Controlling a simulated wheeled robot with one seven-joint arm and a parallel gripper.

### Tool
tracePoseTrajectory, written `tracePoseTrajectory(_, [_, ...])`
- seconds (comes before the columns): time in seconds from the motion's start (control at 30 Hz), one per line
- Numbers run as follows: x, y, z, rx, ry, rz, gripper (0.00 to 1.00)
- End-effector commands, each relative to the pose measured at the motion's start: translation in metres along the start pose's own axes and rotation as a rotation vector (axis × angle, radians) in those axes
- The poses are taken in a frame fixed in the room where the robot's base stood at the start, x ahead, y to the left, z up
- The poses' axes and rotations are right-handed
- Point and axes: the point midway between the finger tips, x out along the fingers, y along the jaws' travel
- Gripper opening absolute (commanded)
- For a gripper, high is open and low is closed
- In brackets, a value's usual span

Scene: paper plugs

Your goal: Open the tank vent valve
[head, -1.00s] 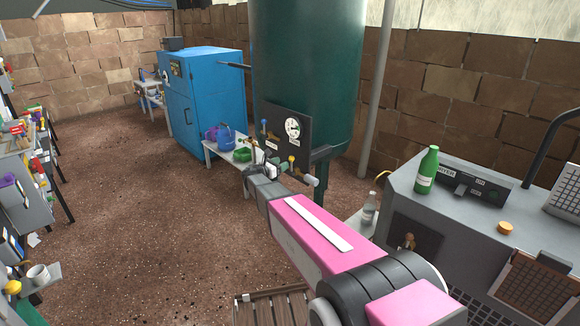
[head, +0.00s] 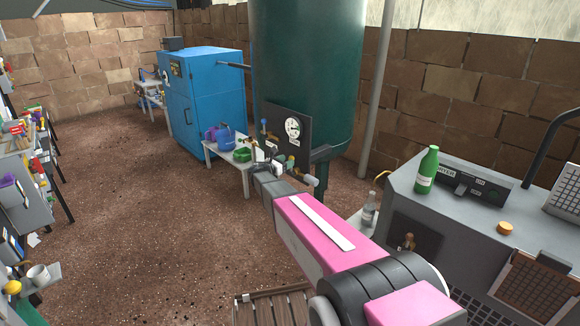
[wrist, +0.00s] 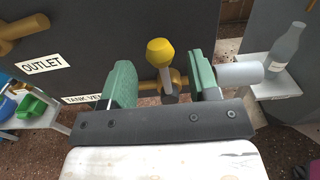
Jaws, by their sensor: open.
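The tank vent valve shows in the wrist view as a lever with a yellow knob (wrist: 160,52) standing upright over a brass body. My gripper (wrist: 161,76) is open, with one green-padded finger on each side of the lever. I see gaps beside the lever, so it is not clamped. In the head view my gripper (head: 277,165) is at the lower part of the panel (head: 298,134) on the green tank (head: 305,60), and the yellow knob is hidden there.
A pale cylinder (wrist: 240,72) sticks out to the right of the valve, close to the right finger. The brass outlet fitting (wrist: 22,34) with its label is at upper left. A small table (head: 222,152) with containers stands left; a grey console (head: 440,230) stands right.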

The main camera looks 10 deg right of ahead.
Motion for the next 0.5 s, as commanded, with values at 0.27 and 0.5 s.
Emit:
tracePoseTrajectory(0.27, [0.012,0.0,0.0,0.0,0.0,-0.001,0.55])
tracePoseTrajectory(0.5, [0.023,0.0,0.0,0.0,0.0,-0.001,0.55])
